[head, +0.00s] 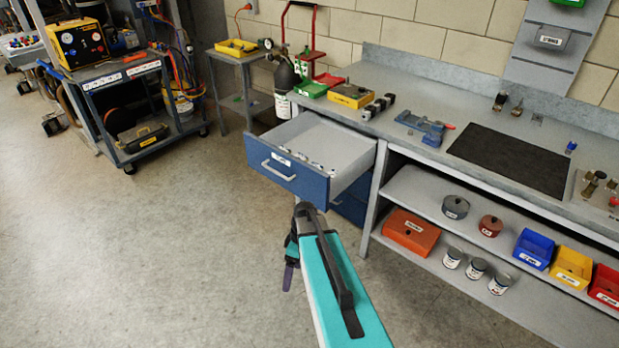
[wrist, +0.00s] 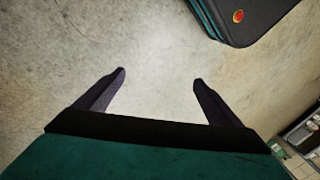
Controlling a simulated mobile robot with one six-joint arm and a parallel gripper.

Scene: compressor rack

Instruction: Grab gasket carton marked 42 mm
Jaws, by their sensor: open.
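I cannot make out any carton marked 42 mm. A blue drawer (head: 312,187) under the left end of the bench is pulled open. Several small pale items (head: 300,157) lie inside along its front; their markings are too small to read. My gripper (wrist: 158,78) is open and empty in the wrist view, its two dark fingers apart above bare floor. In the head view my teal arm reaches toward the drawer, and a dark finger of the gripper shows below and in front of the drawer, outside it.
The grey bench (head: 415,105) carries a blue vise (head: 432,132), a black mat (head: 512,160) and a yellow box (head: 351,95). The shelf below holds an orange case (head: 411,231), cans and coloured bins (head: 534,249). A tool cart (head: 126,97) stands left. The floor (head: 150,250) between is clear.

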